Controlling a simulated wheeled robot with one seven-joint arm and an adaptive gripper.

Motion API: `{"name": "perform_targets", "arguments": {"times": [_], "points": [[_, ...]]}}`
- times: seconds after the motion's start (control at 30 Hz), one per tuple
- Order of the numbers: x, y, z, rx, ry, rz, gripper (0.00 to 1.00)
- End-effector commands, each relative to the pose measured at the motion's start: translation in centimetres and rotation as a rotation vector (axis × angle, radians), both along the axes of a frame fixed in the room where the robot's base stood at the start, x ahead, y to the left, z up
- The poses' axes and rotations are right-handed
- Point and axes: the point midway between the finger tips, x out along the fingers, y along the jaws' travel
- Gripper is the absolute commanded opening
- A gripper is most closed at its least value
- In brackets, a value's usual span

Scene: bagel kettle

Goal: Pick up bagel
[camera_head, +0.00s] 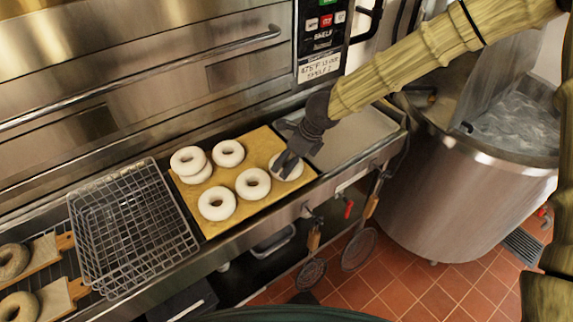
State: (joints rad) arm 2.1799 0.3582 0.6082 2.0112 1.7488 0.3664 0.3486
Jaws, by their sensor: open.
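Several pale, ring-shaped bagels lie on a wooden board (193,209) on the steel counter. One bagel (217,203) is at the front left, one bagel (253,183) is in the middle, and one bagel (228,153) is at the back. At the left, one bagel (189,160) rests on top of another. My gripper (286,165) reaches in from the right, fingers pointing down over the rightmost bagel (295,172), which it partly hides. The gripper is open. Whether a finger touches that bagel, I cannot tell.
A wire basket (131,228) stands left of the board. Browner bagels (13,261) lie on boards at the far left. A steel oven front (150,70) rises behind. A large kettle (462,190) of water stands at the right. Ladles (359,249) hang below the counter's front edge.

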Motion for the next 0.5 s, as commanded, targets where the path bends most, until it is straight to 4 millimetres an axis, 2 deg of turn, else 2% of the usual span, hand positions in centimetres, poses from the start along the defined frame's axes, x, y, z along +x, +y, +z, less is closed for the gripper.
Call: {"name": "perform_targets", "arguments": {"times": [0.2, 0.5], "points": [[0.4, 0.7, -2.0, -0.002, 0.001, 0.001, 1.0], [0.6, 1.0, -2.8, 0.0, -0.001, 0.002, 1.0]]}}
